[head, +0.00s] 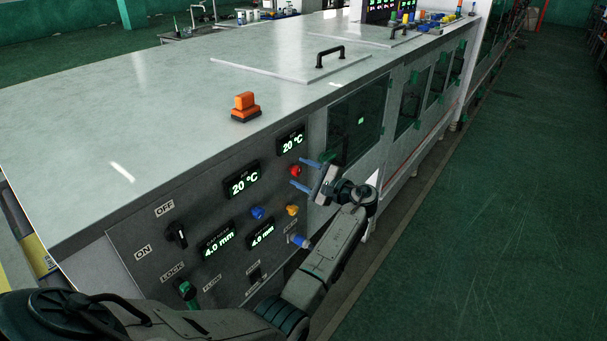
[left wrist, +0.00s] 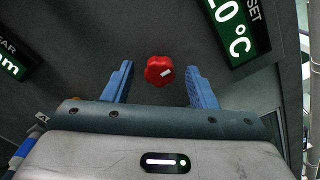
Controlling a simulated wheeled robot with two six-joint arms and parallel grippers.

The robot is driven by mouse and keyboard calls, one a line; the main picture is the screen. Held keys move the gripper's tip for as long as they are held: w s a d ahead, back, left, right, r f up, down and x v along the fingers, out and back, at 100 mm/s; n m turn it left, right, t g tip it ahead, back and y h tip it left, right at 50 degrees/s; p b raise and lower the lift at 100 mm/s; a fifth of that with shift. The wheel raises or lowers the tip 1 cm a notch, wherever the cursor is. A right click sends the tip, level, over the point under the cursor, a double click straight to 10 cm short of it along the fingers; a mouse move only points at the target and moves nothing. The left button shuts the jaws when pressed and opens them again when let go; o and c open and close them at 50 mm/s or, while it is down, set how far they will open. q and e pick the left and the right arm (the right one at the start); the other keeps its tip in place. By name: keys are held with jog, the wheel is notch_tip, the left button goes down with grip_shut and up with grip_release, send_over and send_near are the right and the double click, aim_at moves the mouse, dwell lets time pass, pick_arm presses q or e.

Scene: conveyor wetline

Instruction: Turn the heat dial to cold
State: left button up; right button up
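The heat dial is most likely the red knob (head: 295,171) beside a 20 °C display (head: 291,141) on the front control panel. In the left wrist view the red knob (left wrist: 157,71) has a short white mark toward its right side. My left gripper (head: 304,174) is at the panel beside the knob, with its two blue fingers apart. In the left wrist view the open left gripper (left wrist: 160,80) has one finger on each side of the knob, with a gap on both sides. I cannot tell how deep the fingertips reach. My right gripper is not in view.
Other panel controls are a blue knob (head: 257,213), a yellow knob (head: 292,210), a black ON/OFF switch (head: 176,236) and a green LOCK switch (head: 187,292). An orange beacon (head: 245,107) stands on the machine top. The green floor at right is clear.

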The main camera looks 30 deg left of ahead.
pick_arm(q)
jog(key=d+b, duration=0.4)
jog(key=d, duration=0.6)
jog(key=shift+s+d, duration=0.4)
jog(key=shift+s, duration=0.05)
